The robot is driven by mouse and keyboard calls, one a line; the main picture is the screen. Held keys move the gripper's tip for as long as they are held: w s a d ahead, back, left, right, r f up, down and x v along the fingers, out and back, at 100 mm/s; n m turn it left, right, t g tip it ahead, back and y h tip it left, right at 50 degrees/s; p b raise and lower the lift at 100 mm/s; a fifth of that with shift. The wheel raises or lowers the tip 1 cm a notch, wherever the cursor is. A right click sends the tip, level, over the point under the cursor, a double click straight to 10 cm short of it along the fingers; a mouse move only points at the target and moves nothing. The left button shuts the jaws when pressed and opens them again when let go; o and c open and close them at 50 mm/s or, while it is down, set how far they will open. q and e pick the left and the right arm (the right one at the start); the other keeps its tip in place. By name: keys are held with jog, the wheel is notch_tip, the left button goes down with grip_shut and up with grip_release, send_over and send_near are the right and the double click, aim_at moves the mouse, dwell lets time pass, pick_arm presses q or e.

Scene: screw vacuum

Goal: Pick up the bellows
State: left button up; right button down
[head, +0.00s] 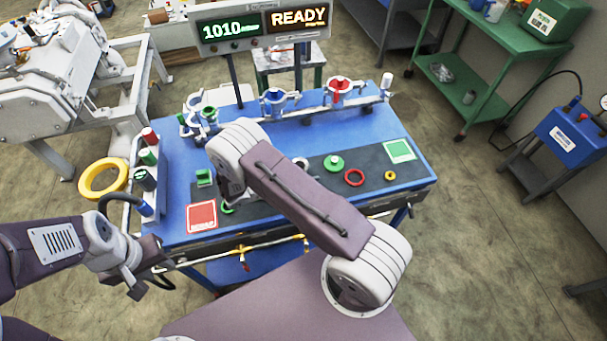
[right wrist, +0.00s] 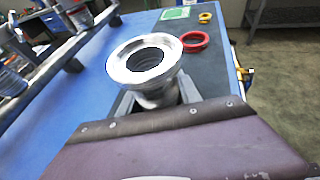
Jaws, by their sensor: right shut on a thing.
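The bellows (right wrist: 122,66) is a silver, flanged metal piece with a dark ribbed opening, seen in the right wrist view. My right gripper (right wrist: 158,102) is shut on it below the flange, with a finger on each side. In the head view my right arm hides most of this grip. My left gripper (head: 152,280) is at the lower left, off the table's front left corner and apart from the bellows. Its fingers are small and dark there, so I cannot tell if they are open.
The blue table (head: 240,112) carries a dark mat with a green ring part (head: 333,163), a red ring (head: 354,177), a small yellow ring (head: 390,175) and a red square (head: 202,216). A metal rail (head: 310,110) with colored clamps runs along the back. A display (head: 262,28) stands behind.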

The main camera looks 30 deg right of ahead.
aim_at(307, 167)
notch_tip(307, 167, up, 4)
jog(key=shift+w+f, duration=0.1)
jog(key=shift+f, duration=0.1)
jog(key=s+a+r, duration=0.4)
jog(key=s+r, duration=0.3)
jog(key=s, duration=0.4)
jog(key=shift+a+r, duration=0.15)
jog(key=shift+a, duration=0.05)
jog(key=shift+w, duration=0.15)
